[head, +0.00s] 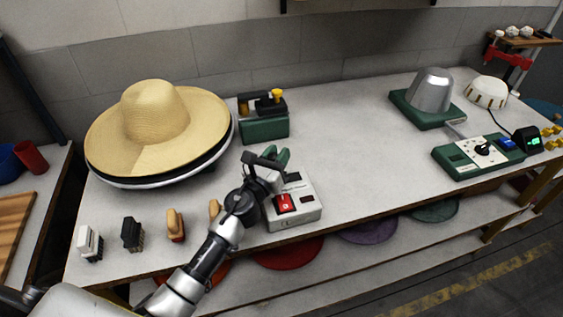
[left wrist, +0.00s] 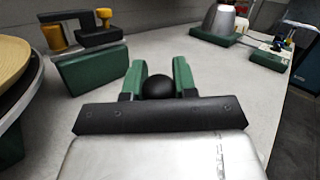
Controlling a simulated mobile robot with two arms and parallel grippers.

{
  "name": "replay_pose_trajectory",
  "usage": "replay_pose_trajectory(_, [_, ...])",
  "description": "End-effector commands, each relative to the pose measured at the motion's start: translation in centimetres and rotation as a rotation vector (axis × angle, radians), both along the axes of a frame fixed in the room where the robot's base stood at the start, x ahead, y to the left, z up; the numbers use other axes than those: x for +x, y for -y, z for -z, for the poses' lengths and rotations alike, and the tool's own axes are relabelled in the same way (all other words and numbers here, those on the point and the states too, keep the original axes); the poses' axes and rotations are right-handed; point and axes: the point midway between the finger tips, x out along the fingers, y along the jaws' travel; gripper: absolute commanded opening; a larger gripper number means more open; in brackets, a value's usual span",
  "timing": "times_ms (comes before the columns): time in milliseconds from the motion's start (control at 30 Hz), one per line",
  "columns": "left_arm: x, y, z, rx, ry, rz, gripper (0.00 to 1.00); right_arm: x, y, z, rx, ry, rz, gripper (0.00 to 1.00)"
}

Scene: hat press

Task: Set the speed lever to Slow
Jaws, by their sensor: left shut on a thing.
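My left gripper (head: 276,157) is over the back of a light grey control box (head: 308,208) in the head view. Its two green fingers also show in the left wrist view (left wrist: 159,75), on either side of a round black knob (left wrist: 158,88), and are shut on it. The knob appears to be the speed lever's; its shaft and the speed marks are hidden. The box carries a red switch (head: 284,204) and a dark panel on top. My right gripper is in neither view.
A green machine (head: 263,125) stands behind the gripper. Brushes (head: 132,235) line the front edge. A metal hat block (head: 432,92) and a green control panel (head: 477,156) stand at the right. The table's middle is clear.

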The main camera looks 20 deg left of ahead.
Motion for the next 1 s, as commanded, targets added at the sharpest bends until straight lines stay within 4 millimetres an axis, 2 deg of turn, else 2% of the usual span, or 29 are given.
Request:
replay_pose_trajectory(33, [-0.1,-0.1,0.5,-0.014,0.005,-0.001,0.0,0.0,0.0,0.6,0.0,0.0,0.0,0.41])
replay_pose_trajectory(400, [-0.6,-1.0,0.5,-0.03,0.022,0.0,0.0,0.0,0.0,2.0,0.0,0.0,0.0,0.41])
replay_pose_trajectory(1000, [-1.6,-2.6,0.9,-0.028,0.02,-0.006,0.0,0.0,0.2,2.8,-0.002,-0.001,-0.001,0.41])
